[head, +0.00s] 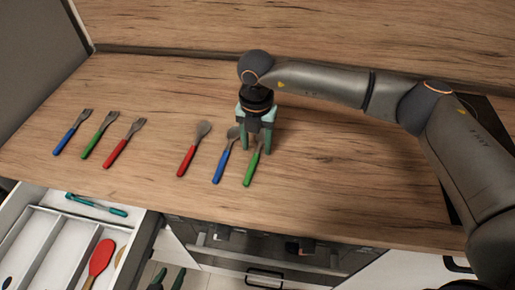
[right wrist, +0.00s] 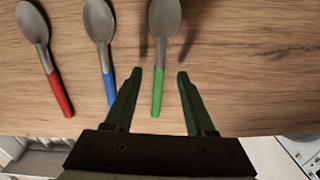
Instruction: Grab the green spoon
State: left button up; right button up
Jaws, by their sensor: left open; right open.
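The green spoon (head: 250,172) lies on the wooden counter at the right end of a row of spoons, its bowl mostly hidden behind my right gripper (head: 256,148) in the head view. In the right wrist view the green spoon (right wrist: 158,92) has its grey bowl pointing away. There my right gripper (right wrist: 159,74) is open, with one finger on each side of the green handle's line, and grips nothing. I cannot tell how high the fingertips are above the counter. My left gripper (head: 167,279) is open and empty at the bottom edge of the head view, below the counter.
A blue spoon (head: 220,168) lies close left of the green one, then a red spoon (head: 188,160). Blue, green and red forks (head: 123,143) lie further left. An open drawer (head: 70,225) with compartments holds utensils below. The counter right of the green spoon is clear.

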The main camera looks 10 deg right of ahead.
aim_at(256, 155)
jog(key=shift+f, duration=1.15)
grip_shut()
